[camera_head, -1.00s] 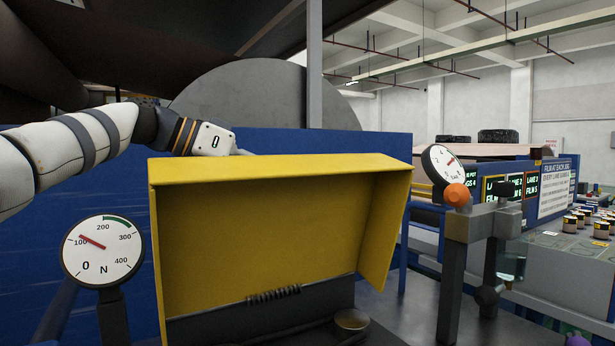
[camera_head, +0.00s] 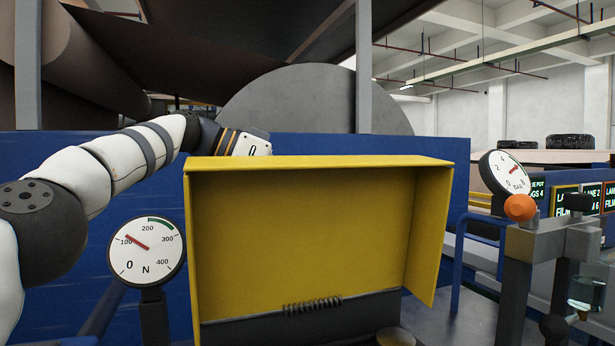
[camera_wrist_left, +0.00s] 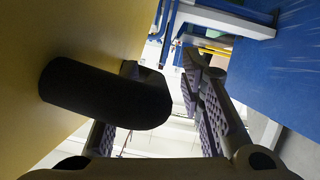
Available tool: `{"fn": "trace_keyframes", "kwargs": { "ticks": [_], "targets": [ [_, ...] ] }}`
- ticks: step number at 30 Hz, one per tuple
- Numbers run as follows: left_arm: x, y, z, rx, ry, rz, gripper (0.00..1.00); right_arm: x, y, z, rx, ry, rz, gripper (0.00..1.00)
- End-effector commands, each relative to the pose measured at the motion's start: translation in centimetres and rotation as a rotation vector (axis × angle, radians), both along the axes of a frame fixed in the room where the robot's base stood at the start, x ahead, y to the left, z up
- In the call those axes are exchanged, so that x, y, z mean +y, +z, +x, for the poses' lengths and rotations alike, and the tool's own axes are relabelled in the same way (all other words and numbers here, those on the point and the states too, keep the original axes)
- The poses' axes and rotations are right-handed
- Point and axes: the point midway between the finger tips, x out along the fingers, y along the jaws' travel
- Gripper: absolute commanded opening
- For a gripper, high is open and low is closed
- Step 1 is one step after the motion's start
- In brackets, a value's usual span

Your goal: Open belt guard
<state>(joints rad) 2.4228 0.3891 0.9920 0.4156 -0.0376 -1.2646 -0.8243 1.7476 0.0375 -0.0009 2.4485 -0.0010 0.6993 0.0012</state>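The yellow belt guard (camera_head: 300,235) stands in the middle of the head view, its hollow inner side facing me. A coiled spring (camera_head: 312,306) runs along its lower edge. My left arm reaches over from the left, and its hand goes behind the guard's top edge, hiding the fingers there. In the left wrist view, a black handle (camera_wrist_left: 100,92) sticks out from the yellow panel (camera_wrist_left: 85,30). My left gripper (camera_wrist_left: 165,110) is open, its padded fingers apart. The handle overlaps the left finger; I cannot tell whether they touch. My right gripper is not in view.
A force dial (camera_head: 146,254) stands left of the guard and a pressure gauge (camera_head: 503,174) right of it. An orange knob (camera_head: 520,207) tops a grey post nearby. A blue wall (camera_head: 330,147) stands behind. A round cup (camera_head: 395,337) sits below the guard.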

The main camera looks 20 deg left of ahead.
Motion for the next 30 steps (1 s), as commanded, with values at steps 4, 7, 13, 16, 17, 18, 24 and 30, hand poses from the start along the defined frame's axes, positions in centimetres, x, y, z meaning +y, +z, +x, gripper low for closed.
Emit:
{"fn": "trace_keyframes", "kwargs": {
  "ticks": [4, 7, 13, 16, 17, 18, 24, 30],
  "targets": [
    [0.0, 0.3, -0.1, -0.003, 0.0, -0.003, 0.38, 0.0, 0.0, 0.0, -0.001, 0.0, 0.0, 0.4],
    [0.0, 0.4, -0.1, -0.005, 0.001, -0.004, 0.38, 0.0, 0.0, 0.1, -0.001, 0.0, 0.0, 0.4],
    [2.8, 1.7, -1.7, -0.007, 0.002, -0.006, 0.38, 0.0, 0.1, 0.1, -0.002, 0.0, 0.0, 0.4],
    [5.0, 2.8, -3.0, -0.007, 0.004, -0.005, 0.38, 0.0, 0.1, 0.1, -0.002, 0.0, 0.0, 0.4],
    [5.7, 3.1, -3.4, -0.007, 0.004, -0.005, 0.38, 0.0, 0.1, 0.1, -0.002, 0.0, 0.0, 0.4],
    [6.5, 3.4, -3.9, -0.007, 0.003, -0.005, 0.38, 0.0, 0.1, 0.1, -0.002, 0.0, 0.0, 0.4],
    [9.1, 4.6, -5.5, -0.004, 0.001, -0.004, 0.38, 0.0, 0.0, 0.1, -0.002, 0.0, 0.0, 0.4],
    [9.5, 4.8, -5.8, -0.004, -0.001, -0.003, 0.38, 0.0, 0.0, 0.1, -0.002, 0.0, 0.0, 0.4]
  ]
}}
